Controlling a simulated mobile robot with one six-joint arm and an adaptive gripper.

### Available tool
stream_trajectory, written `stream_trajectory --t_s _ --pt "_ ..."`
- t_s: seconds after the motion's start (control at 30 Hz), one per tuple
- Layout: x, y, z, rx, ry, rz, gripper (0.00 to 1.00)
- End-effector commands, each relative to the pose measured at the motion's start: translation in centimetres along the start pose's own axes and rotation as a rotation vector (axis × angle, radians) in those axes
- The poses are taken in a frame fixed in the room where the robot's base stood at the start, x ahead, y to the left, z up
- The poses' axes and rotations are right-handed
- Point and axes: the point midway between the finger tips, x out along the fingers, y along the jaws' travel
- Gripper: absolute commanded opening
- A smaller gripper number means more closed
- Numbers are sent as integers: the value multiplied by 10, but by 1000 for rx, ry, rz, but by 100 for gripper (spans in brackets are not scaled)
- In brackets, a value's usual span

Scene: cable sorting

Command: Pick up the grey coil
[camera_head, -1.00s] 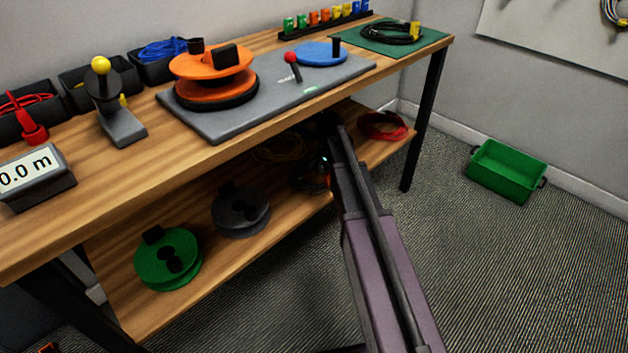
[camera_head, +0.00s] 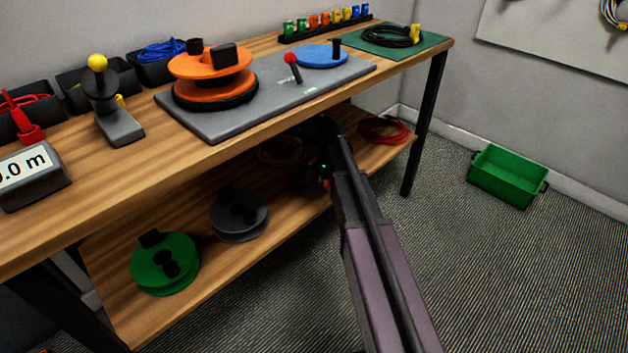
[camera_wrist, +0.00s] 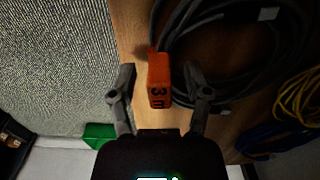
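The grey coil (camera_wrist: 232,88) is a dark grey cable ring lying on the wooden lower shelf, in the upper right of the wrist view. An orange tag (camera_wrist: 159,82) marked "3 m" sits on its left side. My gripper (camera_wrist: 158,70) is open, with one finger on each side of the tag. The right finger overlaps the coil's cable in the picture; I cannot tell whether it touches. In the head view my gripper (camera_head: 312,180) is at the lower shelf, and the coil is mostly hidden there by my arm and the dark.
Yellow (camera_wrist: 298,96) and blue (camera_wrist: 275,140) cables lie beside the coil. A red coil (camera_head: 384,130) is at the shelf's right end. Grey (camera_head: 240,215) and green (camera_head: 165,265) spools stand to the left. The tabletop is close above. A green crate (camera_head: 508,176) is on the floor.

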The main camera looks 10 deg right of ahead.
Motion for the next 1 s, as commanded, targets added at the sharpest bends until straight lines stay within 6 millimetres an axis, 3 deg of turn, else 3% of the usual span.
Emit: stream_trajectory --t_s 0.03,0.17,0.67,1.0 --pt "0 0 0 0 0 0 39" --pt "0 0 0 0 0 0 1" --pt "-2 0 0 0 0 0 0" --pt "-19 0 0 0 0 0 0"
